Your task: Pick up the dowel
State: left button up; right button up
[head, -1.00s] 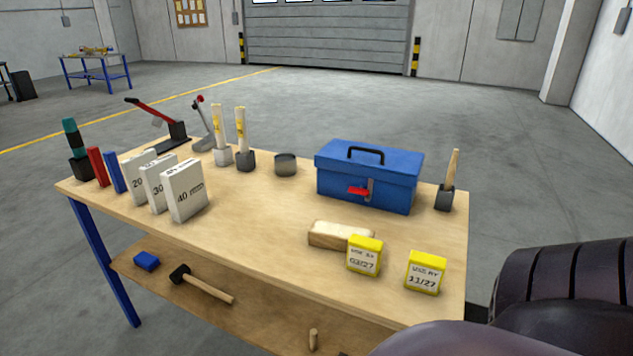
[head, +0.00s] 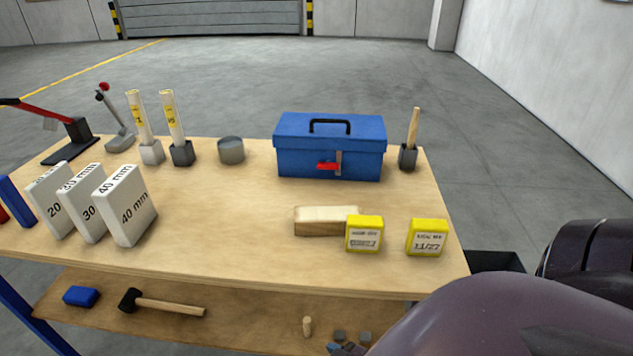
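A short wooden dowel (head: 307,326) stands on the lower shelf of the workbench, near its front. A longer thin wooden stick (head: 414,128) stands upright in a dark block at the back right of the bench top. I cannot tell which of these two the task calls the dowel. Part of my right arm fills the lower right corner, and its gripper is out of frame. My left gripper is not in view either.
The workbench top (head: 225,205) holds a blue toolbox (head: 330,162), a wooden block (head: 318,222), two yellow boxes, white size boxes and glue tubes. A mallet (head: 160,305) and a blue block (head: 82,296) lie on the lower shelf. A dark bin (head: 490,262) is right of the bench.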

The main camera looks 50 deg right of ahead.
aim_at(307, 320)
jog(key=i+j+z, duration=0.4)
jog(key=j+z, duration=0.25)
jog(key=i+j+z, duration=0.3)
jog(key=j+z, duration=0.3)
